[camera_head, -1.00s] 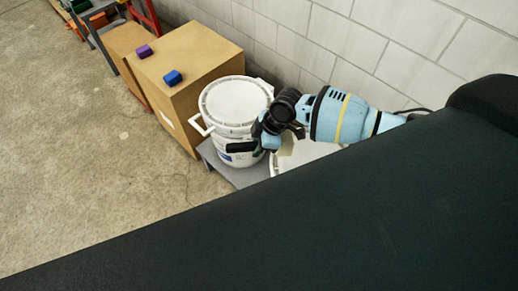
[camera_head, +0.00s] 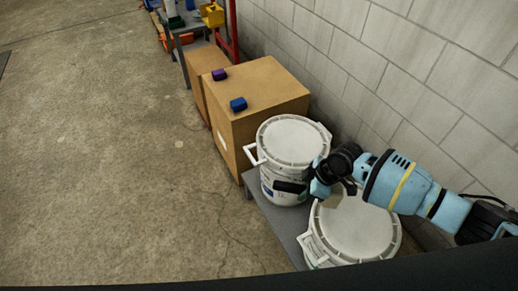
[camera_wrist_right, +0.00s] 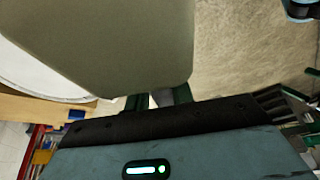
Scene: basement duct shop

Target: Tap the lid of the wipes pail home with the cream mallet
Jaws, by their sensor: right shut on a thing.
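Two white lidded pails stand side by side: a far pail (camera_head: 291,140) with a label low on its side, and a near pail (camera_head: 355,228). I cannot tell which one is the wipes pail, or whether either lid sits fully down. My right gripper (camera_head: 318,187) is beside the far pail, at the far edge of the near pail's lid. It is shut on the cream mallet (camera_head: 332,202), which is mostly hidden in the head view. The mallet's blocky head (camera_wrist_right: 110,45) fills the upper left of the right wrist view. My left gripper is not in view.
The pails stand on a low grey platform (camera_head: 277,221) along a block wall (camera_head: 400,70). A cardboard box (camera_head: 265,95) beyond them carries a purple block (camera_head: 219,74) and a blue block (camera_head: 238,104). The concrete floor to the left is clear.

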